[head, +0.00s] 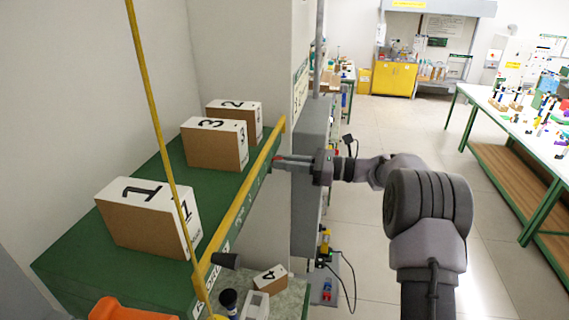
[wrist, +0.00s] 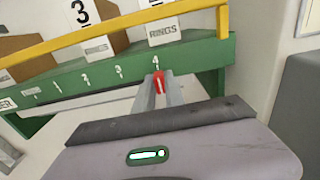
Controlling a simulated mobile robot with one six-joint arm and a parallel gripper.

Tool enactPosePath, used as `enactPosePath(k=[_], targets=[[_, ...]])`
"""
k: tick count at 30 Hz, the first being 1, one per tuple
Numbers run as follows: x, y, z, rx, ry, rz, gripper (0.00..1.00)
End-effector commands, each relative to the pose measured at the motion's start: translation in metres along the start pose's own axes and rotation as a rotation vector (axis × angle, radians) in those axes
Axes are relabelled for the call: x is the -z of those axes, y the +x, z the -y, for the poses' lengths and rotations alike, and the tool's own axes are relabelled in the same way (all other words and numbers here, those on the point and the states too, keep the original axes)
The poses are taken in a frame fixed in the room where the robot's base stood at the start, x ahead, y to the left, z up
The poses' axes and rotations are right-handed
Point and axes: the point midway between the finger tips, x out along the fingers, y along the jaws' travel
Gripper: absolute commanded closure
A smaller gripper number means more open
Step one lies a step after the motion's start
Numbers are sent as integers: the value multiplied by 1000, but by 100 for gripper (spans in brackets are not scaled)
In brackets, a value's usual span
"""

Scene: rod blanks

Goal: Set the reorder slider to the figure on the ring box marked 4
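The ring box marked 4 (head: 270,279) is a small brown box with a white top on the lower bench in the head view. Its 4 is readable; any finer print is not. The red reorder slider (wrist: 158,80) sits at the green shelf's front edge in the wrist view, just under the scale figure 4 (wrist: 155,61). My gripper (wrist: 159,88) has its fingers against both sides of the slider and looks shut on it. In the head view my gripper (head: 277,162) reaches left to the shelf edge, with red showing at its tips.
The green shelf (head: 110,274) holds ring boxes marked 1 (head: 140,222), 3 (head: 215,146) and 2 (head: 240,117). A yellow rail (head: 238,207) runs along its front, above the slider. A grey cabinet (head: 310,150) stands just behind my gripper. Open floor lies to the right.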

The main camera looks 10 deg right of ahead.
Motion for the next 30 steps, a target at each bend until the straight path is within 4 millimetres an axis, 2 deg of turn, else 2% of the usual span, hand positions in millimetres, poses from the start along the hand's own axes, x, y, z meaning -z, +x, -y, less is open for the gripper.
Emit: enactPosePath(k=[1, 3, 12, 16, 20, 30], targets=[[-3, 0, 1, 3, -4, 4, 78], [-3, 0, 1, 3, -3, 4, 64], [-2, -1, 0, 2, -2, 3, 64], [0, -13, 1, 5, -3, 3, 64], [1, -43, 2, 6, -3, 3, 64], [1, -141, 2, 5, -3, 2, 64]])
